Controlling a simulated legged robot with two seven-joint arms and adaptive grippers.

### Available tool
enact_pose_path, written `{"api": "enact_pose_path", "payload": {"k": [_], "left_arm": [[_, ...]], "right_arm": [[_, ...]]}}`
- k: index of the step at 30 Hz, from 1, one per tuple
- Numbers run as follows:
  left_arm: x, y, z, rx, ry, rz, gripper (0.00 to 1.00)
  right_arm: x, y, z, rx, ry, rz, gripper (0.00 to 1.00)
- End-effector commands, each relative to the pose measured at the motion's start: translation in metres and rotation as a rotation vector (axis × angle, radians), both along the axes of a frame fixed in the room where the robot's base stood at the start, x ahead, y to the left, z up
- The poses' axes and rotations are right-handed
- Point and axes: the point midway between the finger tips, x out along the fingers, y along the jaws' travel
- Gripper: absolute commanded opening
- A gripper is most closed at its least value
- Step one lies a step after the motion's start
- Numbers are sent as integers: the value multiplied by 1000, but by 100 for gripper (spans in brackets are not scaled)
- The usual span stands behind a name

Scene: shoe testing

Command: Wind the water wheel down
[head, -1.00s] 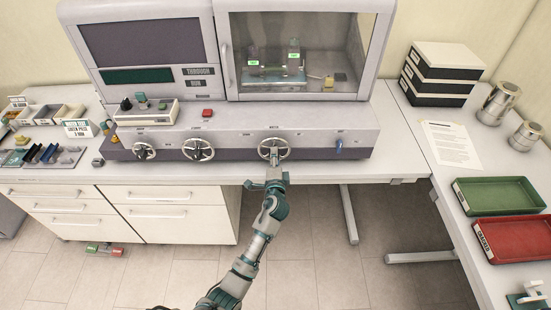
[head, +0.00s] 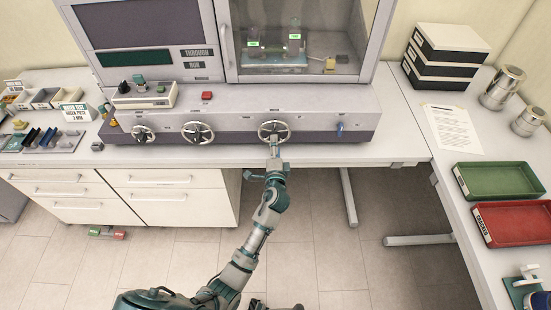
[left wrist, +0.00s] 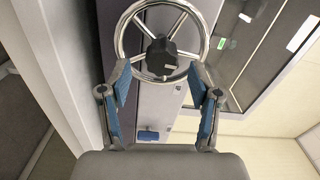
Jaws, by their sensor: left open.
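Three metal handwheels sit on the front panel of the grey machine: a left one (head: 142,134), a middle one (head: 197,133) and a right one (head: 273,131). Their labels are too small to read, so I cannot tell which is the water wheel. My left gripper (head: 274,146) is at the lower side of the right wheel. In the left wrist view this wheel shows a chrome rim, spokes and a dark hub (left wrist: 161,57). The open blue-padded fingers of my left gripper (left wrist: 158,76) are spread at either side of its lower part. Contact is unclear. My right gripper is not seen.
A blue lever (head: 340,129) is right of the wheel. A glass-fronted chamber (head: 300,40) is above. A green tray (head: 497,181) and a red tray (head: 512,222) lie on the right bench. Below the machine, right of the drawers (head: 175,205), is open floor.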

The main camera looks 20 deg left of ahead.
Motion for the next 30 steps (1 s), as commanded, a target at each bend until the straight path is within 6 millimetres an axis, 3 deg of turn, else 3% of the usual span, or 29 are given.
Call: {"api": "enact_pose_path", "payload": {"k": [6, 12, 30], "left_arm": [[-48, -14, -2, -2, 3, 1, 63], [-75, -22, -2, -1, 3, 2, 63], [-81, -24, -2, -1, 2, 1, 63]], "right_arm": [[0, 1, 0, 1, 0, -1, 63], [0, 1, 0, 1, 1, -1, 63], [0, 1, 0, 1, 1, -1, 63]]}}
